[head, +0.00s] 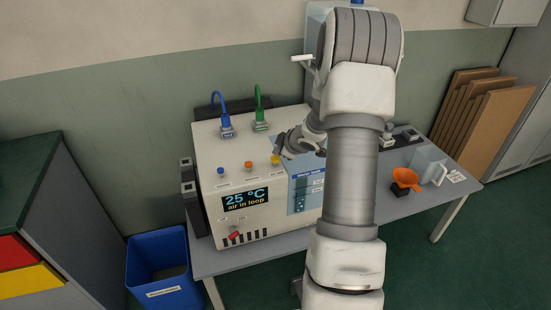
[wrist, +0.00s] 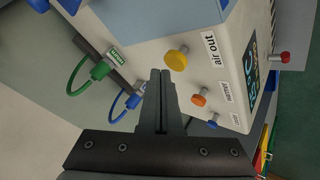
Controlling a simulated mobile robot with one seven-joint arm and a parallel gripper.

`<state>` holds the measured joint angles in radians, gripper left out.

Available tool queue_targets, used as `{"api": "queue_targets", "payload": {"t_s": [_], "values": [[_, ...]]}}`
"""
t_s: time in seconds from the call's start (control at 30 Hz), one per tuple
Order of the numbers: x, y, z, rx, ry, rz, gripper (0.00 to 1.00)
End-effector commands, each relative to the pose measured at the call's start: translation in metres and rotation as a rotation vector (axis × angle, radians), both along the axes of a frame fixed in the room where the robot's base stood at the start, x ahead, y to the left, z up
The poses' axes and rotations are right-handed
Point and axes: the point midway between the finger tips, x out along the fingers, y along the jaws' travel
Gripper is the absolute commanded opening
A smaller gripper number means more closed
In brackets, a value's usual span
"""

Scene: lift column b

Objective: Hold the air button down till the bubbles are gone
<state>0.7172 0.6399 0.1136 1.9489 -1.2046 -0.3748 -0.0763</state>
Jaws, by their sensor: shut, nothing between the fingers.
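The white machine (head: 212,150) stands on the table, and its display (head: 246,199) reads "25 °C" and "air in loop". The yellow button (wrist: 176,60) is labelled "air out" in the wrist view. In the head view the yellow button (head: 275,160) is the rightmost of three buttons. My gripper (wrist: 161,73) is shut and empty, its fingertips close to the yellow button. I see no clear contact. In the head view my gripper (head: 278,149) is just above that button. A blue window panel (head: 300,200) is partly hidden by my arm; I cannot make out bubbles.
Orange (head: 249,166) and blue (head: 221,171) buttons sit left of the yellow one. A green hose (head: 258,100) and a blue hose (head: 217,103) rise from the top. A red knob (head: 235,235) is low in front.

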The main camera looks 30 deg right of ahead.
Motion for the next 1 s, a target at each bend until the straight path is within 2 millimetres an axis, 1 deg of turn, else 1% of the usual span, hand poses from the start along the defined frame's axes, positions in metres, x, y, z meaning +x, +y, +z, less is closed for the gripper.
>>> {"api": "queue_targets", "payload": {"t_s": [0.17, 0.57, 1.0], "values": [[0.0000, 0.0002, -0.0074, 0.001, 0.001, 0.001, 0.00], [-0.0001, 0.0001, -0.0075, 0.000, 0.000, 0.000, 0.00], [0.0000, 0.0001, -0.0129, 0.000, 0.000, 0.000, 0.00]]}}
